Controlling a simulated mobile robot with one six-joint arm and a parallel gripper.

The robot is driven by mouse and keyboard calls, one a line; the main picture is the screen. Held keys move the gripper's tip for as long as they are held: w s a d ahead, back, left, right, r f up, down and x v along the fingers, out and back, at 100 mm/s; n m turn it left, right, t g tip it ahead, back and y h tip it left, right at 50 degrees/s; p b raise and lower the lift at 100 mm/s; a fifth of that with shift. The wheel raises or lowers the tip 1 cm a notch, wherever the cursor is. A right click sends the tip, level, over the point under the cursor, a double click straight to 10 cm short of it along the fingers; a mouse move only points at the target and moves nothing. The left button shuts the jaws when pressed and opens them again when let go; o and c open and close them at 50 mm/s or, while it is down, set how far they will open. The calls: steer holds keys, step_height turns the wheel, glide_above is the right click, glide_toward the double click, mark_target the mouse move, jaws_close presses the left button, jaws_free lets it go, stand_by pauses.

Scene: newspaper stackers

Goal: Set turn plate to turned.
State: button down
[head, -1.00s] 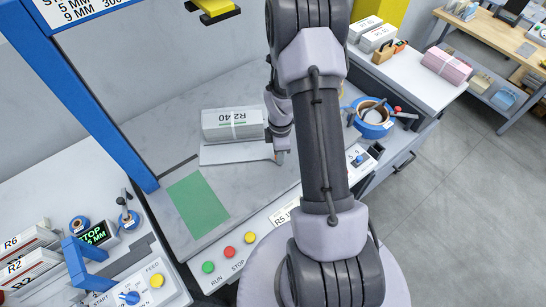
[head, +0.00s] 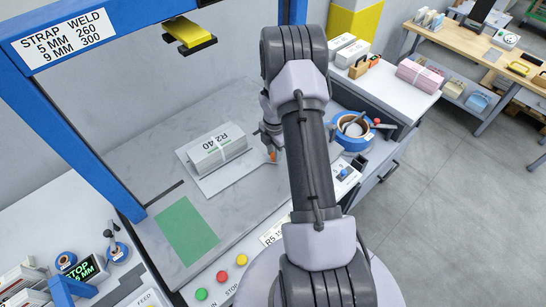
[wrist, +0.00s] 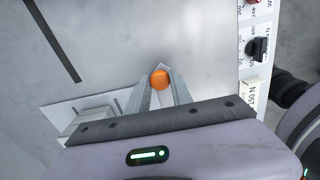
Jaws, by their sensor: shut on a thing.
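The turn plate (head: 215,181) is a flat light-grey plate on the grey worktable, and it lies at a slant. A strapped newspaper bundle (head: 220,149) marked R2 40 lies on it. An orange knob (head: 273,156) is at the plate's right side. My gripper (head: 271,150) is shut on this knob. In the wrist view the orange knob (wrist: 160,79) sits between the two fingertips, and part of the plate (wrist: 60,108) shows at the left. My gripper hides how the knob joins the plate.
A green patch (head: 188,231) marks the table at the front. The blue strapping frame (head: 75,140) stands at the left, with a yellow press head (head: 190,35) above. A blue tape roll (head: 350,127) is at the right. Push buttons (head: 221,276) line the front edge.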

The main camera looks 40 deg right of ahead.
steer(key=shift+w+d+n, duration=0.5)
steer(key=shift+w, duration=0.1)
steer(key=c, duration=1.1)
jaws_free()
steer(key=shift+r, duration=0.1)
step_height(320, 180, up, 17)
steer(key=p, duration=0.3)
steer(key=shift+r, duration=0.15)
